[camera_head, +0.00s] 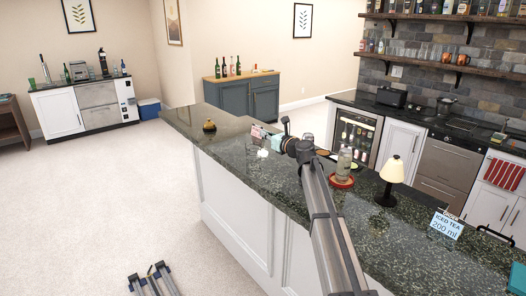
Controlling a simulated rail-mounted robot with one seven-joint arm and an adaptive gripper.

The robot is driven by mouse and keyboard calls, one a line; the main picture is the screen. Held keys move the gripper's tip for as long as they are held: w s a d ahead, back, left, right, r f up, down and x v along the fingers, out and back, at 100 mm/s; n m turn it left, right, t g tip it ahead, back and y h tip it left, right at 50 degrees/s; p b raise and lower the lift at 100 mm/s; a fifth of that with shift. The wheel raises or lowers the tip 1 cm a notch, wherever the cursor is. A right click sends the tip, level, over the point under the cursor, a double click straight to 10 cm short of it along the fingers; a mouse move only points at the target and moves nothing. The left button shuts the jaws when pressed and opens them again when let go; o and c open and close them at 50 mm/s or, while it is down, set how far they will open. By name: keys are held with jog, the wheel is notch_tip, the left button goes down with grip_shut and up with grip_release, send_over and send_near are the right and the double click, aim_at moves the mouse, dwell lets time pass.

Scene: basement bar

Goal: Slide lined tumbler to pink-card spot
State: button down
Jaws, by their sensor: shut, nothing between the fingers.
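A tall clear glass (345,162), which looks like the lined tumbler, stands upright on a red round coaster (342,181) on the dark stone bar top. Its line is too small to make out. A small card with pink on it (257,130) stands farther along the counter, left of my arm. My gripper (287,126) is small and dark at the far end of my arm, over the counter near the card. It is shut and empty, apart from the glass. My arm hides part of the counter.
A lamp with a cream shade (391,172) and an "ICED TEA 200 ml" sign (446,225) stand right of the glass. A small white item (262,153) lies near the card. A brown-gold object (209,126) sits at the far counter end, with bare counter between.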

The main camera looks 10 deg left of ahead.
aim_at(259, 151)
jog(key=f+p, duration=0.1)
jog(key=f, duration=0.3)
jog(key=f+p, duration=0.1)
jog(key=f, duration=0.4)
jog(key=shift+w+a+f, duration=0.15)
jog(key=shift+w+f, duration=0.05)
jog(key=shift+w+a+r+p, duration=0.15)
jog(key=shift+w+a+p, duration=0.05)
jog(key=shift+w+p, duration=0.1)
jog(key=shift+a, duration=0.15)
jog(key=shift+w+a, duration=0.15)
jog(key=shift+w, duration=0.05)
jog(key=b+x, duration=0.3)
jog(key=x, duration=1.7)
jog(key=shift+s+f+b, duration=0.1)
jog(key=shift+f+b, duration=0.15)
jog(key=shift+b, duration=0.1)
jog(key=shift+s, duration=0.1)
